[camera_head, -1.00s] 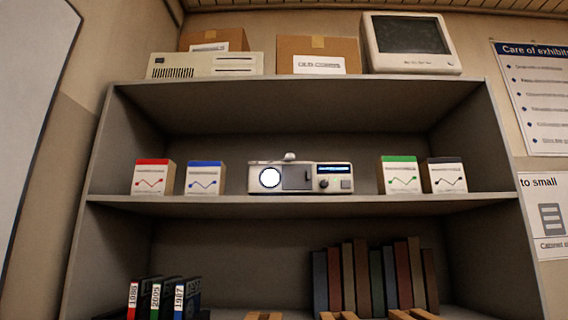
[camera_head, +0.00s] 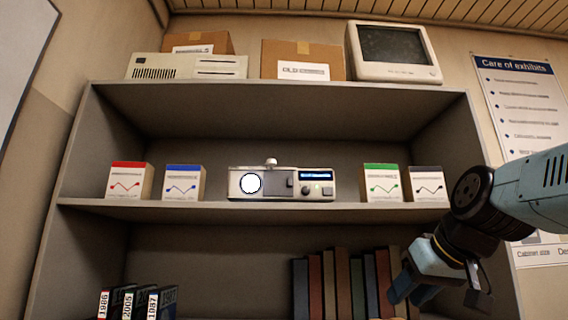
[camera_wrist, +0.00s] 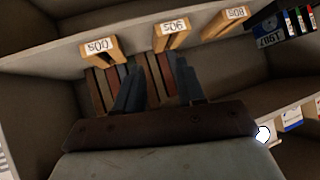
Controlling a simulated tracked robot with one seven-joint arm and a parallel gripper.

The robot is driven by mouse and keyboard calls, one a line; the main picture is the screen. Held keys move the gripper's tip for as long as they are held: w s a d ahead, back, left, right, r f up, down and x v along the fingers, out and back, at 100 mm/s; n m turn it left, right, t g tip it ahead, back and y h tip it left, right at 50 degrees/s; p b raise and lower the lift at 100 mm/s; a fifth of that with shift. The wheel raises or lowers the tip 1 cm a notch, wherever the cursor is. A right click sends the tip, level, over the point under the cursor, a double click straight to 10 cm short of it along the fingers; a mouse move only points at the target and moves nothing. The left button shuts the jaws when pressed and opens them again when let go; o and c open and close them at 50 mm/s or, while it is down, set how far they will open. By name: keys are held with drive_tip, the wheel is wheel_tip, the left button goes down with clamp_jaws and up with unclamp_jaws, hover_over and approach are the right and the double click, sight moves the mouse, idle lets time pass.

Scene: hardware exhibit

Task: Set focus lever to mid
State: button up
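A cream device (camera_head: 312,190) stands on the middle shelf. It has a bright round lens at its left, a grey panel in the middle and a lit blue display at its right. A small knob or lever (camera_head: 271,161) sticks up from its top, and a dark round knob (camera_head: 305,190) sits below the display. I cannot tell which is the focus lever or read its setting. My gripper (camera_head: 412,292) is low and right of the device, well apart from it. In the wrist view its two fingers (camera_wrist: 158,86) are spread with nothing held.
Red (camera_head: 128,182) and blue (camera_head: 184,183) boxes stand left of the device; green (camera_head: 382,183) and dark-topped (camera_head: 427,184) boxes stand right. Books (camera_head: 329,284) fill part of the lower shelf. Wooden holders labelled by decade (camera_wrist: 172,34) appear upside down in the wrist view.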

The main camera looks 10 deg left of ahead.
drive_tip(key=w+a+r+n+t+y, duration=0.1)
drive_tip(key=w+a+r+n+y, duration=0.15)
drive_tip(key=a+r, duration=0.45)
drive_tip(key=w+a+r+n+y, duration=0.1)
drive_tip(key=w+a+r+y, duration=0.15)
drive_tip(key=r, duration=0.85)
drive_tip(key=n+y, duration=0.3)
drive_tip(key=y, duration=0.1)
approach(275, 161)
drive_tip(key=shift+t, duration=0.3)
drive_tip(key=x, duration=0.9)
drive_tip(key=shift+a+f, duration=0.1)
drive_tip(key=shift+a, duration=0.05)
drive_tip(key=shift+c, duration=0.5)
clamp_jaws()
